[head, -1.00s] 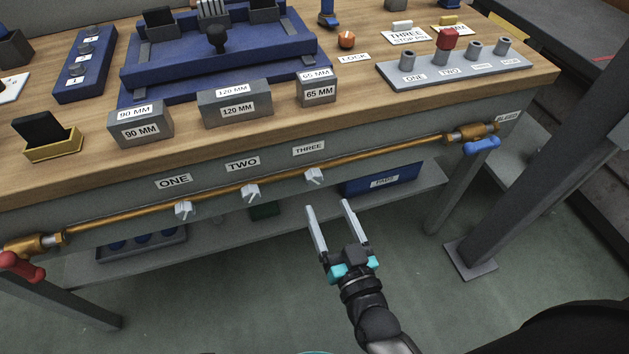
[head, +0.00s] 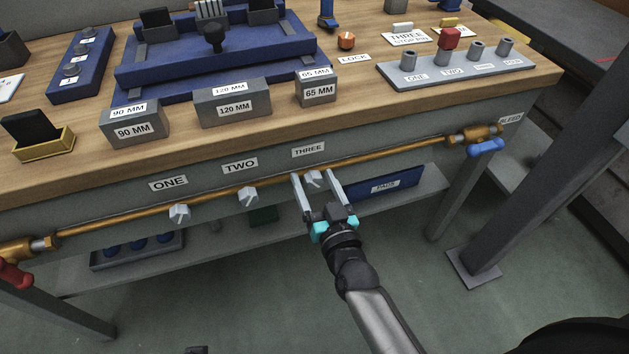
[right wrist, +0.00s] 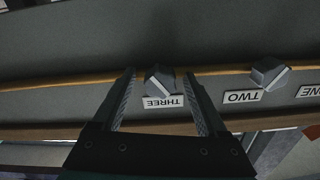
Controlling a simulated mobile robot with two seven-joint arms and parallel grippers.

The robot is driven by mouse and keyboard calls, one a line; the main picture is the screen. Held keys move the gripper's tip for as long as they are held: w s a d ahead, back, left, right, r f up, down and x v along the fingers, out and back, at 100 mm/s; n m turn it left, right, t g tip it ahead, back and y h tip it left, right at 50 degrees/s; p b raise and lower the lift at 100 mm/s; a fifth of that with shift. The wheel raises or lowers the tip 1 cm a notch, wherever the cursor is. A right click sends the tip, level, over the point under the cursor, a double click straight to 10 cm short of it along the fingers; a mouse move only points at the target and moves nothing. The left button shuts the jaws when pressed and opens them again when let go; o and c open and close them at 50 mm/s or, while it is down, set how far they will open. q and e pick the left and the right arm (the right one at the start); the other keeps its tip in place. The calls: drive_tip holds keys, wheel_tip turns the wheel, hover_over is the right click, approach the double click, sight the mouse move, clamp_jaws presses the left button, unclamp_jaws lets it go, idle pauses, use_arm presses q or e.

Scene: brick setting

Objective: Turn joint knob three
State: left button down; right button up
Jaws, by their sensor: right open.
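Knob three (head: 314,179) is a light grey knob on the brass pipe along the bench front, below the label THREE (head: 308,150). My right gripper (head: 314,175) is open, with one finger on each side of knob three. In the right wrist view, knob three (right wrist: 159,80) shows between the fingers of my right gripper (right wrist: 158,75), with gaps on both sides; I see no clear contact. Knob two (head: 248,197) and knob one (head: 179,213) sit further left on the pipe. My left gripper is not clearly in view.
The brass pipe (head: 215,205) runs along the bench front, with a red-handled valve (head: 15,273) at left and a blue-handled valve (head: 486,147) at right.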

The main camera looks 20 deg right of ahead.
clamp_jaws()
idle(0.4)
drive_tip(key=shift+m+p, duration=0.65)
drive_tip(key=shift+m, duration=0.45)
drive_tip(key=m+p, duration=0.1)
drive_tip(key=m, duration=0.2)
drive_tip(key=shift+m, duration=0.3)
drive_tip(key=m, duration=0.3)
drive_tip(key=shift+p, duration=0.4)
use_arm(q)
drive_tip(key=s+a+f, duration=0.2)
drive_tip(key=s+f, duration=0.1)
drive_tip(key=f, duration=0.3)
drive_tip(key=shift+s, duration=0.15)
use_arm(e)
drive_tip(key=shift+m, duration=1.7)
